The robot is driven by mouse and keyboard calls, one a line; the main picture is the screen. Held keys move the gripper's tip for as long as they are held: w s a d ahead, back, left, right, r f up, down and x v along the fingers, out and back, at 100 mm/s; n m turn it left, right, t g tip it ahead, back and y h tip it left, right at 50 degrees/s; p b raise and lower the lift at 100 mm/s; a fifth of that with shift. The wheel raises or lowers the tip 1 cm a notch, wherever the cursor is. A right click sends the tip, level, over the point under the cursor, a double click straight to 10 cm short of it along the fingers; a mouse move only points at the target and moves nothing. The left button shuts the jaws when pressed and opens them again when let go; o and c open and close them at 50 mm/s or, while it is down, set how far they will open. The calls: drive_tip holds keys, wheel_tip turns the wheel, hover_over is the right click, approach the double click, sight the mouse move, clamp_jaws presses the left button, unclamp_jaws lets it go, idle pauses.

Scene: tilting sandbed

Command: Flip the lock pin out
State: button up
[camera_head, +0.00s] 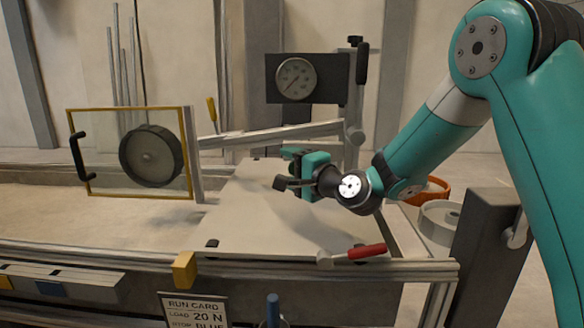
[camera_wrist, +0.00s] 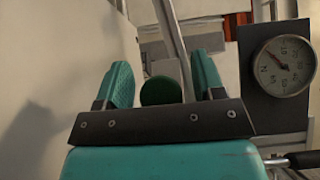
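My gripper (camera_head: 296,153) is over the pale panel, in front of the gauge stand. In the wrist view its two teal fingers (camera_wrist: 162,84) are apart. A dark green round knob-like piece (camera_wrist: 161,91) shows between them, with a gap on each side; I cannot tell whether it is the lock pin or how far away it is. No part is clearly recognisable as the lock pin. A red-handled lever (camera_head: 366,252) lies at the panel's front right edge. A black-handled lever (camera_head: 361,62) stands upright beside the gauge.
The gauge (camera_head: 296,78) stands behind my gripper and also shows in the wrist view (camera_wrist: 285,65). A yellow-framed clear door (camera_head: 95,150) with a black wheel is at left. The pale panel (camera_head: 250,215) is mostly bare. A yellow block (camera_head: 184,270) sits on the front rail.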

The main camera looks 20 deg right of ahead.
drive_tip(key=b+v, duration=0.8)
drive_tip(key=v, duration=0.9)
drive_tip(key=shift+s, duration=0.2)
